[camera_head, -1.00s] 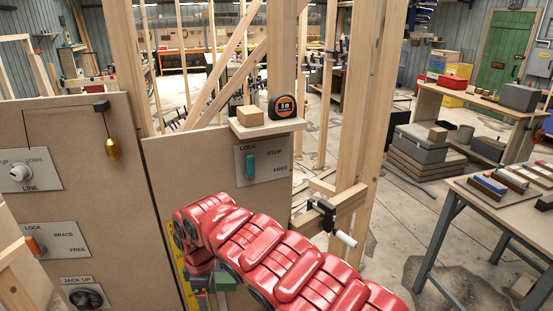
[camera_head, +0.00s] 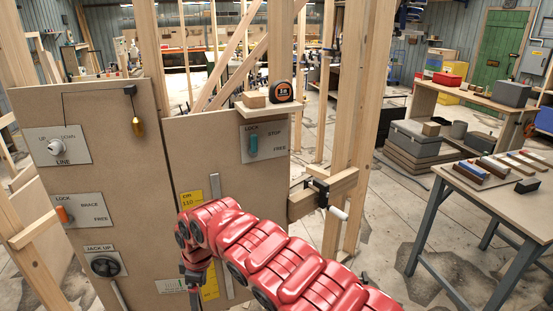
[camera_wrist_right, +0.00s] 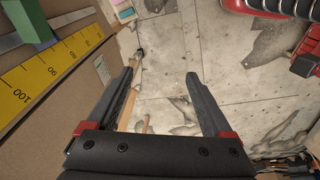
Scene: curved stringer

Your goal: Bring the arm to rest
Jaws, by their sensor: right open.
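My red right arm (camera_head: 265,255) comes in from the lower right in the head view and bends down in front of the board (camera_head: 185,150). Its gripper is mostly hidden there behind the arm. In the right wrist view the gripper (camera_wrist_right: 160,76) is open, with two dark fingers apart and nothing between them. The yellow scale (camera_wrist_right: 45,75) and a green block (camera_wrist_right: 30,20) on a metal strip lie left of the fingers, apart from them. The left gripper is not in view.
The left panel carries an orange lever (camera_head: 62,214), a LINE knob (camera_head: 56,147) and a black jack knob (camera_head: 104,266). A teal lever (camera_head: 253,145) sits below a shelf with a tape measure (camera_head: 281,92). A clamp (camera_head: 322,190) juts out right. A table (camera_head: 515,190) stands farther right.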

